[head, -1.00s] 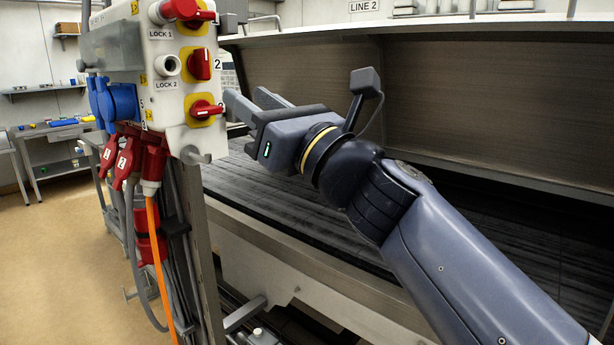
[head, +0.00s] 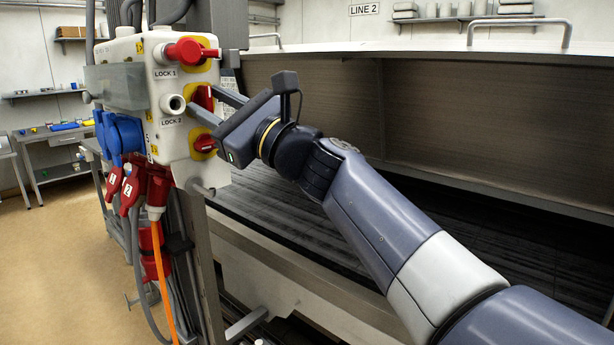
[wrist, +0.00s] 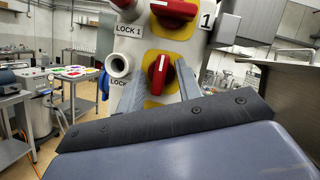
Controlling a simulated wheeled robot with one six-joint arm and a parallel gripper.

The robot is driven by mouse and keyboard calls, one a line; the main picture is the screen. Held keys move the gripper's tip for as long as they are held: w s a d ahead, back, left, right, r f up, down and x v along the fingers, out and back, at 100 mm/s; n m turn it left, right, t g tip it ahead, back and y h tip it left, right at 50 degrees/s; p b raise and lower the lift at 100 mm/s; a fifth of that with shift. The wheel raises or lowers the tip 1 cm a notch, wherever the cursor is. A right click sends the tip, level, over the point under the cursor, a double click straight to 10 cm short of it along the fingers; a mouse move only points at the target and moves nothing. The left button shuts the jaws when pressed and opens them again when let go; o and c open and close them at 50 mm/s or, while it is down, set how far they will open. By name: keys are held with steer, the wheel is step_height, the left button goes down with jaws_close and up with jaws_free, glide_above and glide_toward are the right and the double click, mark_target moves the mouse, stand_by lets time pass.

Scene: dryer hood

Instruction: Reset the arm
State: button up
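My gripper (head: 204,101) is at the front of the white switch box (head: 176,136), level with the middle red rotary switch (head: 203,95). In the wrist view its two fingers stand apart, one on each side of that switch (wrist: 161,74), with its handle roughly upright. I cannot tell whether a finger touches it; no grip on it shows. Another red switch (head: 189,50) sits above, with its handle sideways. A third red switch (head: 204,143) sits below, partly hidden by my gripper. My arm reaches in from the lower right.
The box has LOCK 1 and LOCK 2 labels and a round white lock (head: 173,104). Open floor lies at left.

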steer(key=n+g+p, duration=0.1)
steer(key=n, duration=0.1)
steer(key=n+g+p, duration=0.1)
steer(key=n, duration=0.2)
steer(key=shift+d+r+g, duration=0.1)
steer(key=shift+g, duration=0.3)
steer(key=shift+n, duration=0.3)
